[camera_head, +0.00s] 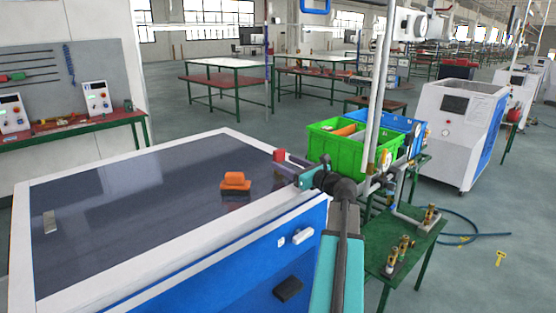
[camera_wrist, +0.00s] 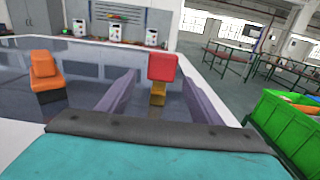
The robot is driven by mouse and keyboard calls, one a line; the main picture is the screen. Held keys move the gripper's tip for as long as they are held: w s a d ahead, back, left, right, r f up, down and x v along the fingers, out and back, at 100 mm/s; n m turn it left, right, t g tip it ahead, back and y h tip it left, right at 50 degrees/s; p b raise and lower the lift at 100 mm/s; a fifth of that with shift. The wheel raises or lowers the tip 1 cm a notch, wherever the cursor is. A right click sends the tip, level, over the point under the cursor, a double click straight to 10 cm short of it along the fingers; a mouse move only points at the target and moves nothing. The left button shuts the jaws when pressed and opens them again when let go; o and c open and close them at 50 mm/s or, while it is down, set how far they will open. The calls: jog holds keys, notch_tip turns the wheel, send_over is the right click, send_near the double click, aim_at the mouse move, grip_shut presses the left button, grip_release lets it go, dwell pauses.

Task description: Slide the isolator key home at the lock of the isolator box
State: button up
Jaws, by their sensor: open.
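A red block on a yellow stem, likely the isolator key, stands near the far right corner of a dark glossy cabinet top. It shows in the head view (camera_head: 279,155) and in the wrist view (camera_wrist: 164,66). My gripper (camera_head: 291,161) is open at that corner, with its purple fingers pointing toward the block. In the wrist view the block appears in the gap between my fingertips (camera_wrist: 160,80); I see no contact, and cannot tell its exact depth. I cannot make out the lock or clearly identify the isolator box.
An orange stepped piece (camera_head: 235,181) stands on the dark top (camera_head: 130,205), left of the red block. A small pale metal piece (camera_head: 50,222) lies at the left. Green (camera_head: 335,145) and blue (camera_head: 400,125) crates stand right of my gripper. Brass fittings (camera_head: 404,246) stand on a low green table.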

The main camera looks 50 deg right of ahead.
aim_at(281, 160)
jog(key=shift+w+d, duration=0.1)
jog(key=shift+w, duration=1.5)
jog(key=shift+p, duration=0.3)
jog(key=shift+w+d+r+p, duration=0.15)
jog(key=shift+w+p, duration=0.45)
jog(key=shift+w, duration=0.45)
jog(key=shift+w+d+r+p, duration=0.1)
jog(key=shift+w+p, duration=0.45)
jog(key=shift+w, duration=0.5)
jog(key=shift+w+f, duration=0.15)
jog(key=shift+w, duration=0.35)
jog(key=shift+c, duration=0.4)
jog(key=c, duration=1.1)
